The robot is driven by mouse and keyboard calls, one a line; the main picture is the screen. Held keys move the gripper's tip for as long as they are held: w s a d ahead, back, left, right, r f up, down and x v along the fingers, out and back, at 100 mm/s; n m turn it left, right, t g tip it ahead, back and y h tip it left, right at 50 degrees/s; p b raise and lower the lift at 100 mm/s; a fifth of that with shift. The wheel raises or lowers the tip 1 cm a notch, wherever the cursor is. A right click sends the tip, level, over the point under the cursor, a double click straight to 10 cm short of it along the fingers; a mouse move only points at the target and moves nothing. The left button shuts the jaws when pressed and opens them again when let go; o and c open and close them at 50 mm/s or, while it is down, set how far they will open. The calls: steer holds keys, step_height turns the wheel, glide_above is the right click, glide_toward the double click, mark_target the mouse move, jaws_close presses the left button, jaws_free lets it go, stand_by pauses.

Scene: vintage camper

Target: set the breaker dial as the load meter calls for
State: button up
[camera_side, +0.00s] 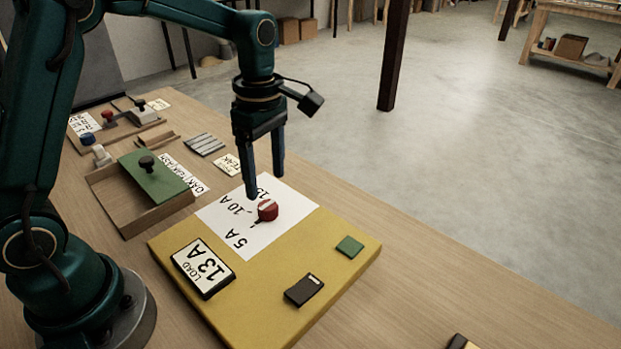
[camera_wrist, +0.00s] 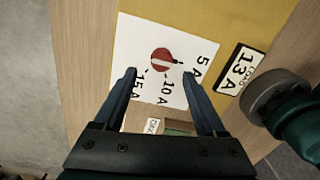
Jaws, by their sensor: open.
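The red breaker dial (camera_side: 267,209) has a white stripe across its top and sits on a white sheet (camera_side: 289,204) marked 5 A, 10 A and 15 A. In the wrist view the dial (camera_wrist: 161,60) has a small dark pointer on its right, toward the 5 A mark. The load meter (camera_side: 203,268), a white plate in a dark frame, reads LOAD 13 A; it also shows in the wrist view (camera_wrist: 238,70). My gripper (camera_side: 265,186) is open and empty, fingers pointing down. It hangs over the dial's area; contact with the dial does not show.
The yellow panel (camera_side: 330,265) carries a dark switch-like block (camera_side: 304,290) and a green square (camera_side: 349,246). A wooden tray with a green lid (camera_side: 155,180) stands left of the sheet. Grey slats (camera_side: 205,144) and a TEAK label (camera_side: 227,164) lie behind.

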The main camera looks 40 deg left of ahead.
mark_target(267, 204)
steer(key=shift+s+f, duration=0.2)
steer(key=shift+f, duration=2.55)
jaws_close()
